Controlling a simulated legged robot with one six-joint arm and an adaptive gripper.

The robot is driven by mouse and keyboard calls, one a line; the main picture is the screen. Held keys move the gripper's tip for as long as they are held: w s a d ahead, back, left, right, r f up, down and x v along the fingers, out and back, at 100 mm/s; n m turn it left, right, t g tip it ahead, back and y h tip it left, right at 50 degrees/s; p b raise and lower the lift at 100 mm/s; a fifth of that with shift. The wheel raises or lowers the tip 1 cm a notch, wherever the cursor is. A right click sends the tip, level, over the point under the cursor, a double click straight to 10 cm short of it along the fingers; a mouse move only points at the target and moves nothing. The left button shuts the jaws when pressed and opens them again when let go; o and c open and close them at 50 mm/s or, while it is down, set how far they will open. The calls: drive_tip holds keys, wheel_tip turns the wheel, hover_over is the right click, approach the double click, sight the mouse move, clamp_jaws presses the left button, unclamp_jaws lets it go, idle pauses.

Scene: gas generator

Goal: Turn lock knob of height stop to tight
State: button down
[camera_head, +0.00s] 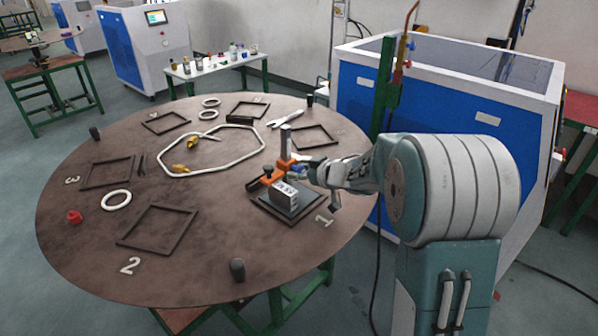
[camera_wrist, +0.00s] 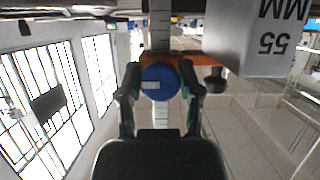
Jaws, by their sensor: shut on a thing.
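The height stop is an orange bracket (camera_head: 281,167) on an upright grey post (camera_head: 285,142), at the table's right side. Its round blue lock knob (camera_wrist: 160,80) has a white mark and faces the wrist camera, whose picture is upside down. My gripper (camera_wrist: 161,84) has one finger on each side of the knob and is shut on it. In the head view my gripper (camera_head: 306,171) reaches in from the right. There the knob is small and partly hidden by the fingers. A grey block marked "55 MM" (camera_wrist: 258,35) stands beside the bracket.
The block and post stand on a dark square plate by number 1 on the round brown table (camera_head: 190,245). A blue and white machine (camera_head: 455,110) stands close behind my arm.

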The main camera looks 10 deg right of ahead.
drive_tip(key=shift+s+f+m+y, duration=0.1)
drive_tip(key=shift+f+m+y, duration=0.2)
drive_tip(key=shift+m, duration=0.1)
idle(0.3)
drive_tip(key=shift+c, duration=1.3)
unclamp_jaws()
drive_tip(key=shift+r, duration=0.15)
drive_tip(key=shift+r, duration=0.1)
drive_tip(key=shift+s+d+r, duration=0.15)
drive_tip(key=shift+d, duration=0.05)
drive_tip(key=v, duration=1.1)
drive_tip(key=shift+d, duration=0.1)
